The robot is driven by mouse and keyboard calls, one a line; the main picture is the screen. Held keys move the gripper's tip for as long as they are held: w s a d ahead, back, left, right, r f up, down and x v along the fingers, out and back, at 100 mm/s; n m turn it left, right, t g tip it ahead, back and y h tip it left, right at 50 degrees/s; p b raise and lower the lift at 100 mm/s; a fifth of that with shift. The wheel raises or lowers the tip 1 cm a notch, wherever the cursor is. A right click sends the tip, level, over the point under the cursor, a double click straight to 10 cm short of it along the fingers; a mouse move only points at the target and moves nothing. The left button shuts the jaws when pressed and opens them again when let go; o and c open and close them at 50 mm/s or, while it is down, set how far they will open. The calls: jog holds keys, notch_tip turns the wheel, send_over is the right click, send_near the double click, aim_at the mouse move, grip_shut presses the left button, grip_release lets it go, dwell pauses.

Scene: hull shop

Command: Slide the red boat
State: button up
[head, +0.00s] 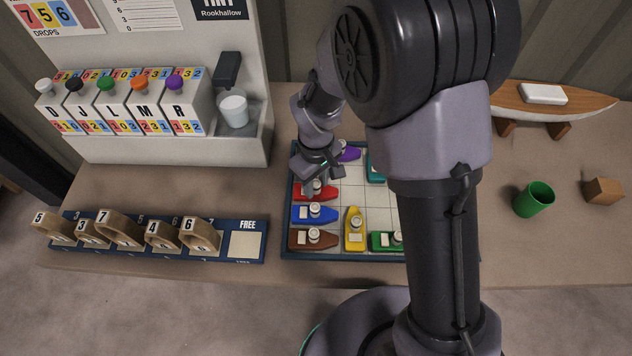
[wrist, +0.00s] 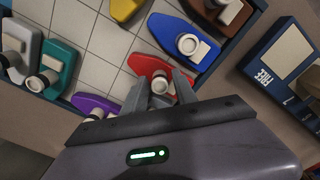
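The red boat (head: 322,192) with a pale round knob lies in the left column of the gridded tray (head: 362,177), pointing right in the head view. It also shows in the wrist view (wrist: 145,65). My gripper (head: 322,180) is low over it, fingers pointing down. In the wrist view my gripper (wrist: 162,77) has one finger on each side of the red boat's knob, apart, with some gap visible. The fingers partly hide the boat. A blue boat (head: 322,214) lies just in front of it, and a purple boat (head: 350,154) just behind it.
The tray also holds a brown boat (head: 320,239), a yellow boat (head: 354,230), a green boat (head: 383,240) and a teal boat (head: 376,168). Bare cells lie right of the red boat. My arm hides the tray's right side. A green cup (head: 540,200) stands farther right.

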grip_shut()
dwell(1.2)
